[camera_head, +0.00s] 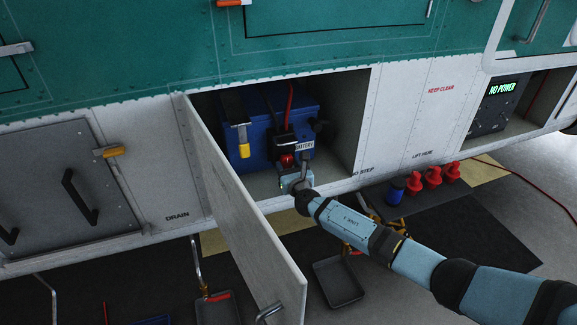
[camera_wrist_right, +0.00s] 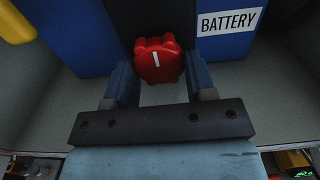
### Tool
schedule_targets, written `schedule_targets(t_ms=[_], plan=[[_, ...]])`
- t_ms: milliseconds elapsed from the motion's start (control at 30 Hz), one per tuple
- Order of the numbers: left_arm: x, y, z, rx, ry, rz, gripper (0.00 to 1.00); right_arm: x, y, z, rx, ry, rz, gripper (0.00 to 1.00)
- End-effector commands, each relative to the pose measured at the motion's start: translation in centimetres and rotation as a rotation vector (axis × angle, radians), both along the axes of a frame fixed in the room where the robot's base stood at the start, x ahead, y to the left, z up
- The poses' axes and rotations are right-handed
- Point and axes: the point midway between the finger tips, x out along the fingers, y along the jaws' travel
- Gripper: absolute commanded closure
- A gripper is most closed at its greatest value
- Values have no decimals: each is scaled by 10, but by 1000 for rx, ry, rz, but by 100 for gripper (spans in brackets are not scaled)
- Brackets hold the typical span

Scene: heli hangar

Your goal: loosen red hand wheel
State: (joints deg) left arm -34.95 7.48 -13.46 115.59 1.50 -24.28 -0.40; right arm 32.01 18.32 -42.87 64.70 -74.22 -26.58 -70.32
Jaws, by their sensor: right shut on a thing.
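The red hand wheel (camera_head: 287,160) sits low on the front of the blue battery (camera_head: 256,135), inside the open bay of the helicopter's side. In the right wrist view the red hand wheel (camera_wrist_right: 159,60) shows lobes and a white mark line tilted slightly from upright. My right gripper (camera_head: 289,172) reaches into the bay from the lower right. In the right wrist view my right gripper (camera_wrist_right: 160,75) has one finger on each side of the wheel and is shut on it. My left gripper is not in view.
The open bay door (camera_head: 245,215) hangs left of my right arm. A yellow-handled latch (camera_head: 243,140) is on the battery's left. A "NO POWER" panel (camera_head: 497,105) is at the right. Red bottles (camera_head: 433,176) and a dark tray (camera_head: 338,282) are on the floor.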

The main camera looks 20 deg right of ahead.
Motion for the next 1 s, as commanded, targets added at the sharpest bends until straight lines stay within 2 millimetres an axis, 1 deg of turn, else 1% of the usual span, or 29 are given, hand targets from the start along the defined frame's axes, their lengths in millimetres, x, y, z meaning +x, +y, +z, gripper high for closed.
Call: schedule_targets(t_ms=[300, 333, 367, 400, 433, 667, 767, 867, 1000], plan=[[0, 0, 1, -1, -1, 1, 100, 0, 0, 0, -3, 0, 0, 73], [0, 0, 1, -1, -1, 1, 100, 0, 0, 0, -3, 0, 0, 43], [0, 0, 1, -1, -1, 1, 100, 0, 0, 0, -3, 0, 0, 36], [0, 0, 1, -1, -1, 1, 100, 0, 0, 0, -3, 0, 0, 27], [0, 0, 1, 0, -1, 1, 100, 0, 0, 0, -2, 0, 0, 26], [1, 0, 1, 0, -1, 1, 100, 0, 0, 0, -1, 0, 0, 26], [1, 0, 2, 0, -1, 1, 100, -4, 0, 0, -1, 1, 0, 26], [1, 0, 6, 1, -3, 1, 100, -16, -1, 0, 0, 1, 0, 26], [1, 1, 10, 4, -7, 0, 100, -45, -2, 0, 0, 1, 1, 26]])
